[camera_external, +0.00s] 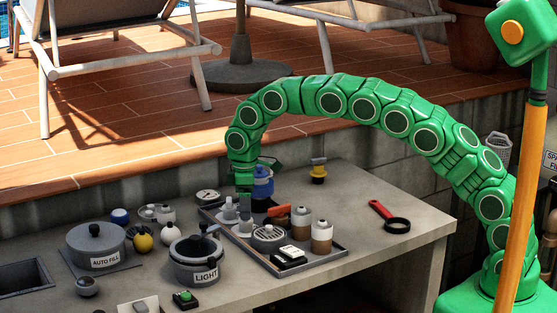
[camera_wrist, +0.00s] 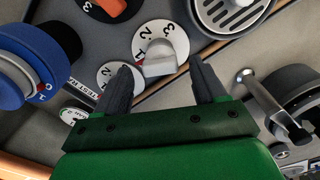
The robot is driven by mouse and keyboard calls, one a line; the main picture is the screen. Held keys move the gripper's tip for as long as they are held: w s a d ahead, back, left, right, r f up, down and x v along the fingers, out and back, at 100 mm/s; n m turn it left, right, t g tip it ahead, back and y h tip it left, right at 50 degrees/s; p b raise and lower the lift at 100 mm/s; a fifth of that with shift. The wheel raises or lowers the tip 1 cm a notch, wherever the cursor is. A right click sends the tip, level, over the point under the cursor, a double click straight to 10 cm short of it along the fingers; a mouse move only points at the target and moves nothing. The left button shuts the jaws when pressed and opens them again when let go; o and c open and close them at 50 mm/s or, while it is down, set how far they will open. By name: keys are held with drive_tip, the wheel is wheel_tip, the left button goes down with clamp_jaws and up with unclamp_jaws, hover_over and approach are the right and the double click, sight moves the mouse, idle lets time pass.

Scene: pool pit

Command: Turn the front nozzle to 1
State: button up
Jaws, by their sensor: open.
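Two small grey nozzles on white numbered dials stand on the tray in the external view, a left one (camera_external: 229,212) and a right one (camera_external: 245,224). I cannot tell for sure which is the front nozzle. In the wrist view a grey nozzle (camera_wrist: 160,58) sits on a dial showing 2 and 3, between my finger lines. A second dial (camera_wrist: 108,72) showing a 2 is partly hidden by the left finger. My gripper (camera_wrist: 162,68) is open, with nothing held. In the external view my gripper (camera_external: 244,188) is above the nozzles, pointing down.
A blue-topped valve (camera_external: 263,183) stands close beside my gripper. An orange knob (camera_external: 279,211), a round grille (camera_external: 269,235) and two brown-and-white jars (camera_external: 321,235) crowd the tray (camera_external: 331,263).

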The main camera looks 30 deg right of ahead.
wheel_tip(320, 180, up, 7)
drive_tip(key=shift+f, duration=0.15)
idle(0.5)
